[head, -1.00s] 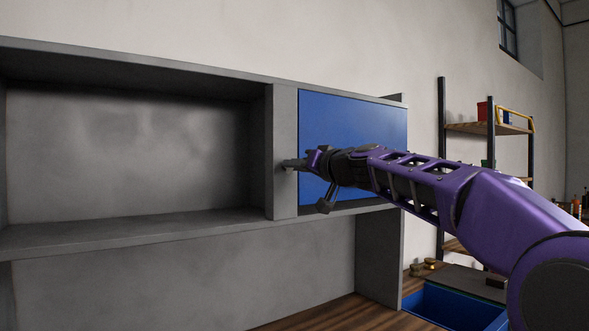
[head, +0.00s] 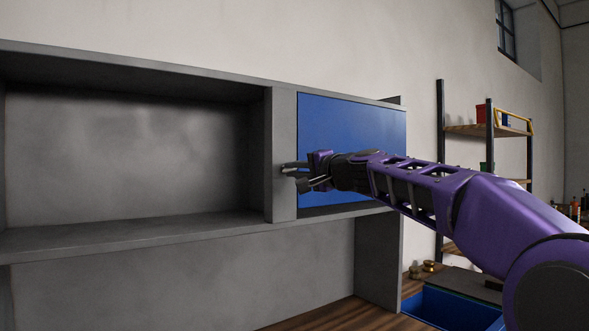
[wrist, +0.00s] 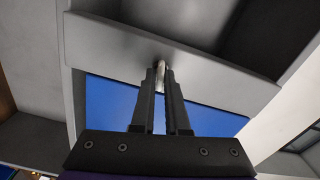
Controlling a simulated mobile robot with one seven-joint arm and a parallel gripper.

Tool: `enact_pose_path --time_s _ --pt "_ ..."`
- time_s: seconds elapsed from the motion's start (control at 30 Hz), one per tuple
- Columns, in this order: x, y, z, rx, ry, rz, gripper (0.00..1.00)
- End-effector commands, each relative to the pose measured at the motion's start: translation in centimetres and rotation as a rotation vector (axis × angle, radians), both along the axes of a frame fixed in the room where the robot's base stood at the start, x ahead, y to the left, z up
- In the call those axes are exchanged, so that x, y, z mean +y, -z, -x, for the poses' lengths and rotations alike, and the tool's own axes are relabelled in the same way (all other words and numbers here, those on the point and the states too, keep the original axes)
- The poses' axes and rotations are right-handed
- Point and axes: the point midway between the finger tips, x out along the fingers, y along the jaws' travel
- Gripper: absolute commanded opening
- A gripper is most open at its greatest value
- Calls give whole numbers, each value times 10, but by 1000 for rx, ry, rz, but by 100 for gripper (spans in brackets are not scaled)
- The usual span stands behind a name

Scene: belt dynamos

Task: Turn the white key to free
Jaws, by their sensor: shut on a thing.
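The white key (wrist: 160,72) shows in the wrist view as a small pale piece between my fingertips, at the face of a grey upright of the shelf. My gripper (wrist: 160,80) is shut on it, with the fingers on either side. In the head view, my gripper (head: 290,174) reaches in from the right to the grey upright (head: 283,125) beside the blue panel (head: 355,125). The key is hidden there by my fingers. No marking for free is readable, so I cannot tell the key's setting.
An open, empty grey compartment (head: 130,150) lies left of the upright. A blue bin (head: 455,308) stands below at the right, near small brass-coloured pieces (head: 428,266). A rack (head: 440,170) stands against the wall further right.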

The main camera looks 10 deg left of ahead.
Motion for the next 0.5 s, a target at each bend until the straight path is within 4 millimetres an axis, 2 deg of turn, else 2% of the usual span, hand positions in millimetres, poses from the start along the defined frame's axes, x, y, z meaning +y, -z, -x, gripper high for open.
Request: enact_pose_path --time_s 0.5 --pt "0 0 0 172 2 -155 0"
